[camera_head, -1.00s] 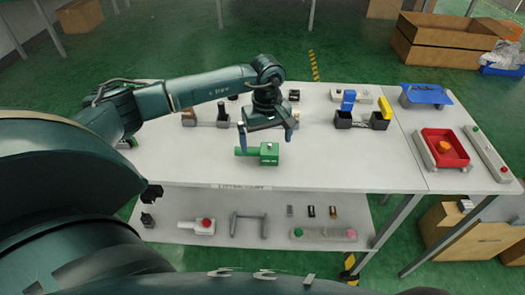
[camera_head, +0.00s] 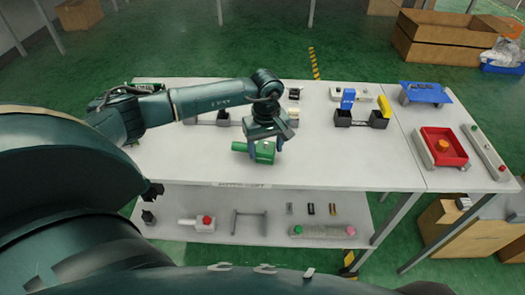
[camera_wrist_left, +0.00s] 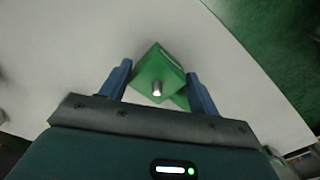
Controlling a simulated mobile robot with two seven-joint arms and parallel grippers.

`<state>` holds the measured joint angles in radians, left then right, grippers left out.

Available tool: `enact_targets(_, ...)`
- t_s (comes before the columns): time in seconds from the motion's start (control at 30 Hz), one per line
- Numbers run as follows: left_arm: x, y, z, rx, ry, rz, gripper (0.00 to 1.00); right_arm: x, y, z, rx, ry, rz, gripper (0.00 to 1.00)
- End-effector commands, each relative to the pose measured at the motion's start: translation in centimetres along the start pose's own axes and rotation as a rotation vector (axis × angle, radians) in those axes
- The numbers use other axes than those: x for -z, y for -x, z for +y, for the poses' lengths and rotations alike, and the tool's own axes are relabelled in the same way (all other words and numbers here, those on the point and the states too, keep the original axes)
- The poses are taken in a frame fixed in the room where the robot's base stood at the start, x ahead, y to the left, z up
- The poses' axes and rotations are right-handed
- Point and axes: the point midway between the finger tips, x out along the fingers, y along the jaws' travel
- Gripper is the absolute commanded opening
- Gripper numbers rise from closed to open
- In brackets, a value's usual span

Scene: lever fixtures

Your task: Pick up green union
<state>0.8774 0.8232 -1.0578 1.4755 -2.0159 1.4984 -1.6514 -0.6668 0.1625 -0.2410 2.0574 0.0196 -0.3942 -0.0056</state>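The green union (camera_head: 264,152) lies on the white tabletop, a green block with a short cylinder on its left side. In the left wrist view the green block (camera_wrist_left: 160,75) shows a bright metal pin and sits between two blue fingers. My left gripper (camera_head: 266,147) points down from above and is lowered around the union. In the wrist view my left gripper (camera_wrist_left: 159,83) is open, its fingers on both sides of the block; contact is not clear. The fingers partly hide the union in the head view. My right gripper is not in view.
Behind the union stand grey fixtures (camera_head: 222,118) and a black holder with blue and yellow parts (camera_head: 362,118). A red tray (camera_head: 443,147) and blue plate (camera_head: 427,93) are on the right. The tabletop in front is clear. A lower shelf (camera_head: 270,215) holds small parts.

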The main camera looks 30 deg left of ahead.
Motion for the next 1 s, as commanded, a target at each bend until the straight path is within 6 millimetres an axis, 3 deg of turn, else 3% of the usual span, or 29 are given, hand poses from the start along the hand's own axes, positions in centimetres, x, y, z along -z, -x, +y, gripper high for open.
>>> enact_targets(0.47,0.0,0.0,0.0,0.0,0.0,0.001,0.22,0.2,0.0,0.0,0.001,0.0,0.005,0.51)
enact_targets(0.67,0.1,0.2,0.0,-0.001,0.0,0.001,0.22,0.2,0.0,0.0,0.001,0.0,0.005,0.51)
enact_targets(0.77,0.1,1.2,0.1,-0.003,0.0,0.003,0.22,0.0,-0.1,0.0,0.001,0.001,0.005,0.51)
enact_targets(1.0,0.1,6.0,0.1,-0.005,-0.001,0.004,0.21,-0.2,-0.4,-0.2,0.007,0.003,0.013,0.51)
